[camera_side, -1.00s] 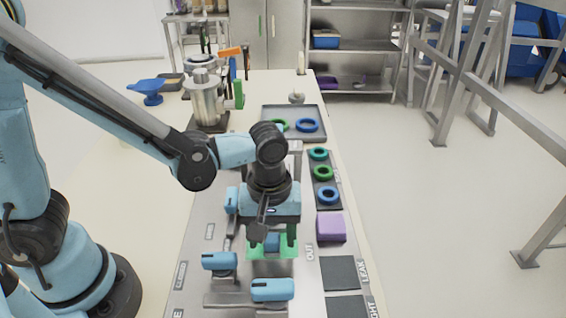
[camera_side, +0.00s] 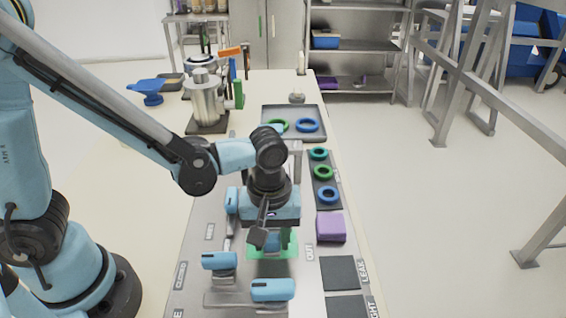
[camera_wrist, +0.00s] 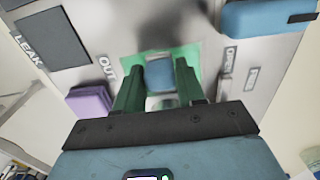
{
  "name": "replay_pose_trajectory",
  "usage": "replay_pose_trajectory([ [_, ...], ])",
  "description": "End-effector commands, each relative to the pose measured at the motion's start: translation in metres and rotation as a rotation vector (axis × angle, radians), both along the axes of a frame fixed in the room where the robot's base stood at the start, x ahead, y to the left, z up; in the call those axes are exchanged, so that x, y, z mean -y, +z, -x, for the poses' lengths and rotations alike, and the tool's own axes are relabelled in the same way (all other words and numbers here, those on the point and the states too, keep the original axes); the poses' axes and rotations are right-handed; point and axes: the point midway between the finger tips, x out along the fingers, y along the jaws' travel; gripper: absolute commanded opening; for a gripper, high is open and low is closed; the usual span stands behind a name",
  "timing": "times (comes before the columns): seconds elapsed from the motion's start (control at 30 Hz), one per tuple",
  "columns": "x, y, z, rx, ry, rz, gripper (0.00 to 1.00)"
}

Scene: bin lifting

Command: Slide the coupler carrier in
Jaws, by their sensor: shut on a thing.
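A blue block (camera_wrist: 160,76) stands over a green plate (camera_side: 288,252) on the grey panel. It looks like the grip of the coupler carrier, but the carrier's body is hidden under my gripper. In the wrist view the green plate (camera_wrist: 187,52) frames the block. My gripper (camera_wrist: 158,88) has dark green fingers, one on each side of the block, and is shut on it. In the side view my gripper (camera_side: 272,240) points down at the plate, beside the OUT label, and its wrist hides much of the block.
Blue handles (camera_side: 219,261) and (camera_side: 272,290) stand close in front of my gripper. A purple block (camera_side: 331,227) lies to the right, above dark square pads (camera_side: 340,272). A strip of coloured rings (camera_side: 323,172) and a grey tray (camera_side: 275,111) lie farther back.

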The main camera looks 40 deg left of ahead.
Motion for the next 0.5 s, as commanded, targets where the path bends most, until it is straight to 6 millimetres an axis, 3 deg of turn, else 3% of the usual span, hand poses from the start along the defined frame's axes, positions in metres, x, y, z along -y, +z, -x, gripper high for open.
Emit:
replay_pose_trajectory([
  [0.17, -0.011, 0.000, -0.012, -0.001, 0.005, -0.001, 0.00],
  [0.5, -0.072, 0.000, -0.073, -0.001, 0.007, 0.002, 0.00],
])
